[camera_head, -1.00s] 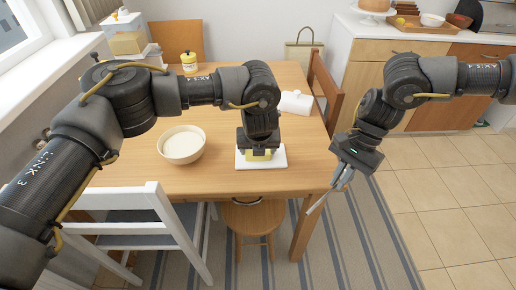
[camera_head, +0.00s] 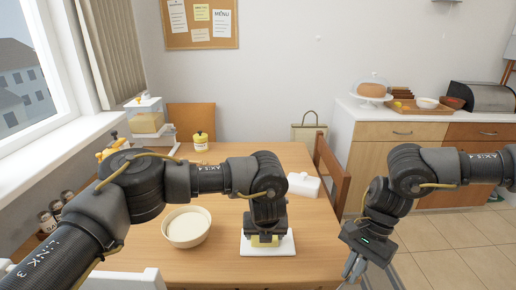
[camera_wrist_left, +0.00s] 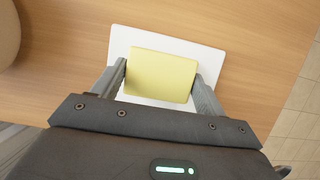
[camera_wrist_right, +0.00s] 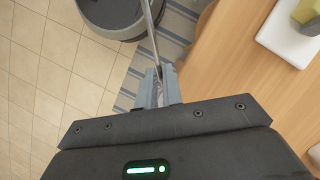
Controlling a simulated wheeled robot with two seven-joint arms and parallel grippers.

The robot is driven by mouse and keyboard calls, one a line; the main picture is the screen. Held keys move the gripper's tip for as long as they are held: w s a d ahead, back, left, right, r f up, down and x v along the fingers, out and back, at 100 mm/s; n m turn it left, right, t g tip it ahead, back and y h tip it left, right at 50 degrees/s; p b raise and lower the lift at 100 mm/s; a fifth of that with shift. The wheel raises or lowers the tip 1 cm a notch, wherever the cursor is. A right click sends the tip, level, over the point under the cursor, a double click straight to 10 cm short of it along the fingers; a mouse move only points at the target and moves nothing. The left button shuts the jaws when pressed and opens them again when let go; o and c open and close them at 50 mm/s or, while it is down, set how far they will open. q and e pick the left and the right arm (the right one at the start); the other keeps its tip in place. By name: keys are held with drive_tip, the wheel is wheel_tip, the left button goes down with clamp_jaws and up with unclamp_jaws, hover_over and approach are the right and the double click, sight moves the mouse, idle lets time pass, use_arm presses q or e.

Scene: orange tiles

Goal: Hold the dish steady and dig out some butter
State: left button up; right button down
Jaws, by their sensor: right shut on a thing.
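A yellow butter block (camera_head: 264,241) sits on a flat white dish (camera_head: 287,246) on the wooden table. My left gripper (camera_head: 266,234) is over the dish. In the left wrist view its fingers (camera_wrist_left: 160,76) straddle the butter (camera_wrist_left: 162,72), one close on each side; whether they press on it I cannot tell. My right gripper (camera_head: 355,266) is at the table's right edge, away from the dish. In the right wrist view its fingers (camera_wrist_right: 159,85) are shut on a thin metal utensil (camera_wrist_right: 152,35), whose far end is out of view.
A cream bowl (camera_head: 187,241) stands left of the dish. A white lid-like piece (camera_head: 303,184) lies behind it to the right. A wooden chair (camera_head: 331,172) is at the table's right side.

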use_arm(q)
drive_tip(key=o, duration=0.4)
drive_tip(key=shift+o, duration=0.2)
drive_tip(key=v, duration=1.2)
